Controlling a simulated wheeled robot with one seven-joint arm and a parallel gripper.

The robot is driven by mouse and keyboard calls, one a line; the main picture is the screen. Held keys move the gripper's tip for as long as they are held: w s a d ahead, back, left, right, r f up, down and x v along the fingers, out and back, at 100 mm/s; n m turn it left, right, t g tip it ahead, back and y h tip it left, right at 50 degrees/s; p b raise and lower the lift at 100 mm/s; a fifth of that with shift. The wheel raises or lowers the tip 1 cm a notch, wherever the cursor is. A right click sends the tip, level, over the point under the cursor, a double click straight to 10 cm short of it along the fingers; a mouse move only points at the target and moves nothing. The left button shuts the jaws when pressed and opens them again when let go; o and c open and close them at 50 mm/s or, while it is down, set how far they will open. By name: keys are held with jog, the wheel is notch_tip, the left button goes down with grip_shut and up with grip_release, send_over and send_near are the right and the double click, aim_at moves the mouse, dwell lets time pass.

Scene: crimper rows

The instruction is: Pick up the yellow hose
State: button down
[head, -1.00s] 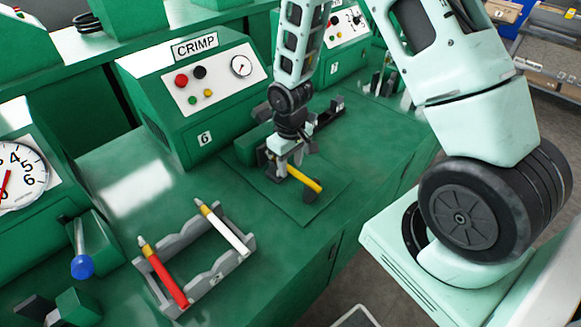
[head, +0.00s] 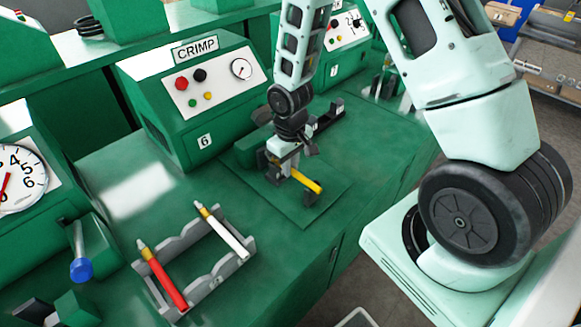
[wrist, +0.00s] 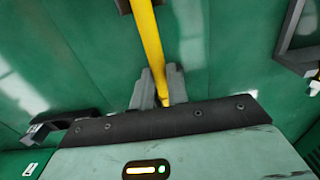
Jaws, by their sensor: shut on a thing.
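My gripper (head: 284,172) points down over the hose's inner end. In the wrist view the hose (wrist: 148,45) runs from the top edge down between the grey fingers of my gripper (wrist: 157,90), which are shut on it. The hose's inner end is hidden behind the gripper body.
A grey rack (head: 187,310) at the front left holds a red hose (head: 163,278) and a white hose (head: 222,232). The green crimp machine (head: 160,85) stands behind left. A blue-knobbed lever (head: 80,268) is at far left. The bench right of the mat is clear.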

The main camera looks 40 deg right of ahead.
aim_at(318, 188)
jog(key=shift+r, duration=0.4)
notch_tip(318, 188, up, 2)
jog(key=shift+r+b, duration=0.1)
jog(key=shift+b, duration=0.25)
jog(key=s, duration=0.3)
jog(key=s+d, duration=0.1)
jog(key=s, duration=0.2)
jog(key=s+b, duration=0.1)
jog(key=s, duration=0.2)
jog(key=shift+s+d, duration=0.1)
jog(key=shift+d, duration=0.25)
jog(key=shift+s+r+p, duration=0.1)
jog(key=shift+p, duration=0.95)
